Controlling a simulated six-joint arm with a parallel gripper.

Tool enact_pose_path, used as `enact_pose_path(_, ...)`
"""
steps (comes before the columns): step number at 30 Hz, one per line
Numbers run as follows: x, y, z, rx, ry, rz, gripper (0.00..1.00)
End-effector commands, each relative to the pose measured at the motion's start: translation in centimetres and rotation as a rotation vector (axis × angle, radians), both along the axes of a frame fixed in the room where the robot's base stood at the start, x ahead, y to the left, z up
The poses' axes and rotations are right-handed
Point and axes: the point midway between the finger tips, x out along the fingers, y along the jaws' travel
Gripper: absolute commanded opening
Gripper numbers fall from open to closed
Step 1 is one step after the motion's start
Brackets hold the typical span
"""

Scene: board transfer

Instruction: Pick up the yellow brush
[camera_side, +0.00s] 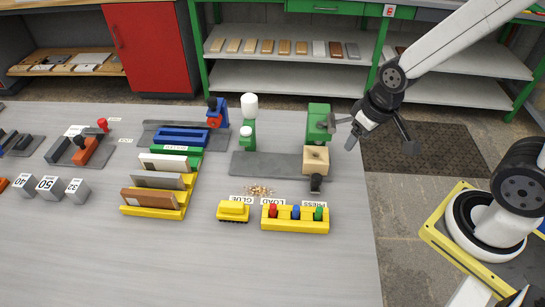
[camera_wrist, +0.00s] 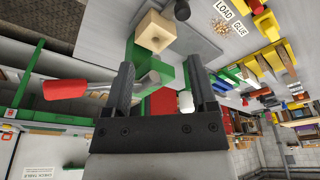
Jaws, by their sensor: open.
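The yellow brush (camera_side: 233,211) is a small yellow block lying on the grey table near the front, beside the GLUE label. It sits just left of the yellow rack with red, blue and green pieces. My gripper (camera_side: 380,144) is open and empty, held up at the table's right edge, to the upper right of the brush and well apart from it. In the wrist view my gripper (camera_wrist: 161,66) shows two dark fingers spread apart. Yellow items appear there at the upper right, but I cannot tell which is the brush.
A green press (camera_side: 318,122) with a wooden block (camera_side: 315,159) stands close to my gripper. The yellow rack (camera_side: 295,225) is right of the brush. Wood crumbs (camera_side: 258,190) lie behind the brush. Yellow board holders (camera_side: 152,212) stand to its left. The front table is clear.

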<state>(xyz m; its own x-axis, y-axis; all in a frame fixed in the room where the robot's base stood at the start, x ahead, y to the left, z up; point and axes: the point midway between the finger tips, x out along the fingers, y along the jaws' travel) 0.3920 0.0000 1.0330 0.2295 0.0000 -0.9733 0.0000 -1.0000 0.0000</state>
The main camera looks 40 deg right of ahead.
Motion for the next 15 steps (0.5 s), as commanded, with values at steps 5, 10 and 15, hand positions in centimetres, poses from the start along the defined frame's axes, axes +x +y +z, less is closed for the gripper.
enact_pose_path(5,0.3,0.2,0.0,0.0,0.002,0.009,0.74)
enact_pose_path(10,1.8,1.2,-0.1,-0.004,0.016,0.057,0.74)
enact_pose_path(15,4.7,3.5,-0.6,-0.013,0.045,0.153,0.74)
